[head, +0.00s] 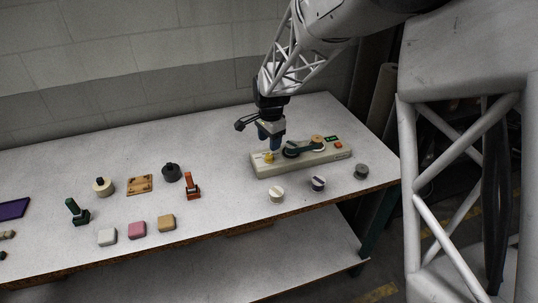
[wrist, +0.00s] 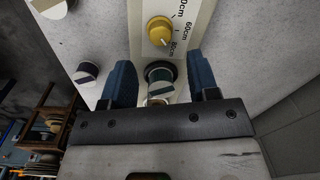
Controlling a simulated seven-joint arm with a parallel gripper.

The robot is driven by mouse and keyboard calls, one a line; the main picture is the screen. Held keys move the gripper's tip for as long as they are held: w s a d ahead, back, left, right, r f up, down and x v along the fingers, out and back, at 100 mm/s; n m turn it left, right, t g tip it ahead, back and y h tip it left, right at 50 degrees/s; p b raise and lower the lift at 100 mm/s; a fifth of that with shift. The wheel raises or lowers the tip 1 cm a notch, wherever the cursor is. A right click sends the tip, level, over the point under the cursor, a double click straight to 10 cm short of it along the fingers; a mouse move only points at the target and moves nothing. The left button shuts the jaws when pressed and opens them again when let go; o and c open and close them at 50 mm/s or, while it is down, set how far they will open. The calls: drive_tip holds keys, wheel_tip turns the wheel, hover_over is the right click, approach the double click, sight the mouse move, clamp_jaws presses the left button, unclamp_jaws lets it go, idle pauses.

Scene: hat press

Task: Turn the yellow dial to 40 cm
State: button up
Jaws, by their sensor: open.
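The yellow dial (head: 268,157) stands at the left end of a beige press base (head: 263,170). In the wrist view the yellow dial (wrist: 159,30) sits beyond my fingertips, with printed labels beside it. "60cm" is readable; one below it looks like "80cm", and one above is cut off to "0cm". A pale mark on the dial's right side seems to point toward the lower labels; its exact reading is unclear. My gripper (head: 271,147) is above the dial end of the base. In the wrist view my gripper (wrist: 161,78) has its blue fingers apart, nothing held.
Stamps and coloured blocks are at left. The table behind the base is clear.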

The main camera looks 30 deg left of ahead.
sight(269, 156)
drive_tip(key=shift+a+f, duration=0.1)
drive_tip(key=shift+f, duration=3.25)
drive_tip(key=shift+c, duration=0.2)
drive_tip(key=c, duration=0.9)
